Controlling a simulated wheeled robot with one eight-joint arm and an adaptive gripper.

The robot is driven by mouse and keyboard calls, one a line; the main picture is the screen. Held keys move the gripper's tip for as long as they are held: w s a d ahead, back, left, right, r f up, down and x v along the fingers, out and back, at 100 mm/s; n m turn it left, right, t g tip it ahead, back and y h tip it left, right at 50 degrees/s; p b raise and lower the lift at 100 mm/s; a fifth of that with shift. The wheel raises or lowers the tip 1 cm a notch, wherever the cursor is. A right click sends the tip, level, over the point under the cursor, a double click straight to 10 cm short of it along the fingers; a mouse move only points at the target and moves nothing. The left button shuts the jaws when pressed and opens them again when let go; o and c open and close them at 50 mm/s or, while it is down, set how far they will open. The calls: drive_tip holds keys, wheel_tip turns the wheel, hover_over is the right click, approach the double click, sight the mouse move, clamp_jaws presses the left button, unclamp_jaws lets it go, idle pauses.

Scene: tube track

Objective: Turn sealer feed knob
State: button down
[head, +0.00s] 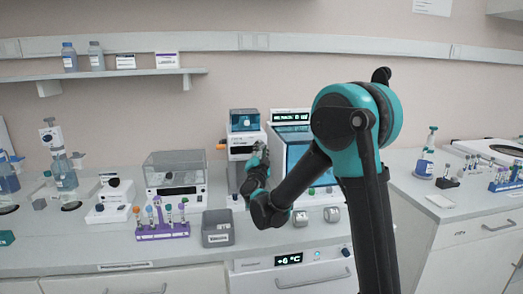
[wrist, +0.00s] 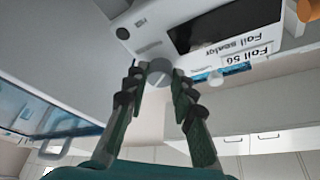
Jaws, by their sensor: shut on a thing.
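The foil sealer (head: 240,141) is a white unit with a blue-tinted top, standing at the back of the bench. In the wrist view its white face (wrist: 160,25) looks upside down, with a dark display and a "Foil sealer" label. The round grey feed knob (wrist: 158,67) sits at the edge of that face. My gripper (wrist: 160,74) has its two fingers on either side of the knob and is shut on it. In the head view my gripper (head: 258,158) is at the sealer's front and the knob is hidden behind it.
A blue-windowed machine (head: 293,150) stands close right of the sealer. A clear-lidded device (head: 174,174) is to the left. A grey bin (head: 218,229) and a purple tube rack (head: 162,230) stand in front. Bare bench (head: 90,250) lies at front left.

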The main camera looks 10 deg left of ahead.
drive_tip(key=m+g+h, duration=0.1)
drive_tip(key=m, duration=0.2)
drive_tip(key=m+g+h, duration=0.1)
drive_tip(key=m, duration=0.3)
drive_tip(key=shift+a+r+m, duration=0.1)
drive_tip(key=shift+r+m, duration=0.05)
drive_tip(key=shift+m, duration=0.15)
idle(0.3)
drive_tip(key=c, duration=1.3)
unclamp_jaws()
drive_tip(key=shift+o, duration=0.2)
drive_tip(key=s+a+f, duration=0.1)
drive_tip(key=s, duration=1.1)
drive_tip(key=shift+a+f, duration=0.1)
